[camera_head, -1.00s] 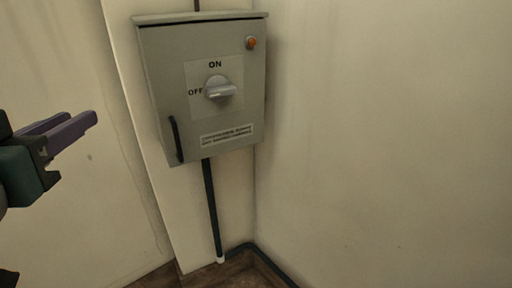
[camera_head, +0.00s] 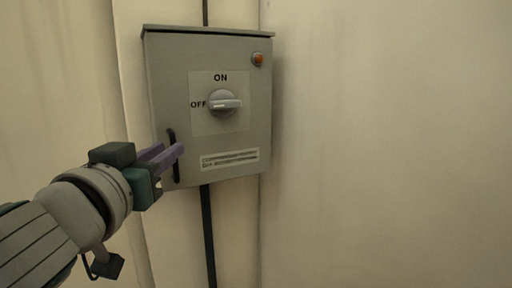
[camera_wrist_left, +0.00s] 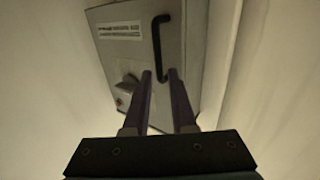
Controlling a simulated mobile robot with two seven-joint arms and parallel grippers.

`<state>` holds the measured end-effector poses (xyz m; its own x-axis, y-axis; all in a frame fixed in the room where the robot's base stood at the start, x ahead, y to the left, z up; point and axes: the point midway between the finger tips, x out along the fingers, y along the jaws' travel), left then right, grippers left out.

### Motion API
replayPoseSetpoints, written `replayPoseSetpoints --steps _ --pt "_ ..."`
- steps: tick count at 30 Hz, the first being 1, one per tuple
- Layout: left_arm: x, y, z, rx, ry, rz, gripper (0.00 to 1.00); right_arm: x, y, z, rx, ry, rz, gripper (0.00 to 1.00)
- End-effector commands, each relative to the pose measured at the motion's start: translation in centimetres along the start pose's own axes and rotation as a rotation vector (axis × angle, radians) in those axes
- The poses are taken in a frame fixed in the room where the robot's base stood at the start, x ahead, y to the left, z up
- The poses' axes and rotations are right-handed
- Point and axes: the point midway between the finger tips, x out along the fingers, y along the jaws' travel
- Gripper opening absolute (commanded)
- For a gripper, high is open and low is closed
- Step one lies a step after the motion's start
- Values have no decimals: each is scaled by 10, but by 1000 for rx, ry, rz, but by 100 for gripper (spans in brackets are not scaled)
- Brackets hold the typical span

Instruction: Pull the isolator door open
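The isolator is a grey wall box with a closed door (camera_head: 245,150). A grey rotary knob (camera_head: 224,103) sits between ON and OFF lettering, its grip roughly horizontal. The black door handle (camera_head: 176,172) is a vertical bar at the door's lower left, partly covered by my left gripper (camera_head: 178,151). My left gripper has two purple fingers, apart and empty, pointing at the handle. In the left wrist view the handle (camera_wrist_left: 157,45) lines up with the gap between the fingertips (camera_wrist_left: 160,74); I cannot tell whether they touch it. My right gripper is not in view.
An orange lamp (camera_head: 258,59) sits at the door's upper right. A black conduit (camera_head: 208,235) runs down from the box. A bare wall (camera_head: 390,150) stands close on the right; room in front of the box looks clear.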

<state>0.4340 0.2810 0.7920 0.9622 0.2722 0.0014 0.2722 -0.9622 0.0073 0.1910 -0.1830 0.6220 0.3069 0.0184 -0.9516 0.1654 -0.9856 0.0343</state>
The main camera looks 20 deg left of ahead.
Motion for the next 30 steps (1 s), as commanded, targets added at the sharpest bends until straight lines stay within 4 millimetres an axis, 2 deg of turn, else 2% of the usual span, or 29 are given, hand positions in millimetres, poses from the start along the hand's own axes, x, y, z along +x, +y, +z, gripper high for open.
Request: replayPoseSetpoints --steps 3,6,14,16,21,30 --pt "14 1 1 0 1 3 24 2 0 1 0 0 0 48" --pt "19 0 1 -1 -1 1 24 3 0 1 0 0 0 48" --pt "21 0 1 -1 -2 1 24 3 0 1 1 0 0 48" --pt "21 0 1 -1 -2 1 20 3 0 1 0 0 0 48" --pt "21 0 1 -1 -1 1 1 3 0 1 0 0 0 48" --pt "21 0 1 -1 -1 1 0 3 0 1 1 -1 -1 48"
